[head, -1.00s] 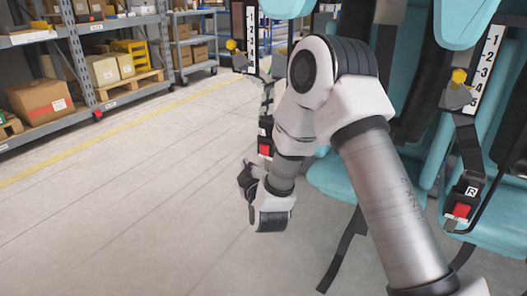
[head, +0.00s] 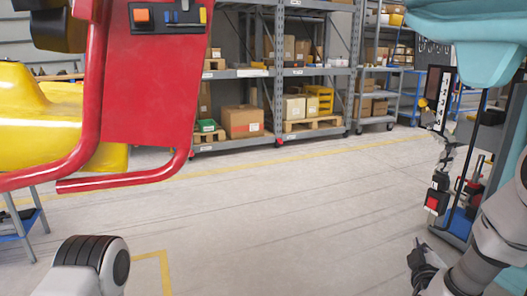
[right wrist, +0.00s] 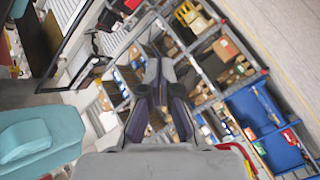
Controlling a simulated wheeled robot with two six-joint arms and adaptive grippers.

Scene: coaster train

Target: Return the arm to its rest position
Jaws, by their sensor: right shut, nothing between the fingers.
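My right gripper (head: 421,262) hangs at the lower right of the head view, above the floor and apart from the teal seat unit. In the right wrist view its two dark fingers (right wrist: 160,88) are together, with nothing between them. My right arm comes in from the right edge. A grey and white part of my left arm shows at the bottom left of the head view; the left gripper is out of sight.
The teal seat unit (head: 465,45) stands at the right, with a hanging buckle with a red button (head: 432,203). A red panel (head: 150,85) and yellow body (head: 40,115) fill the upper left. Shelves (head: 245,73) with boxes stand behind. The middle floor is clear.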

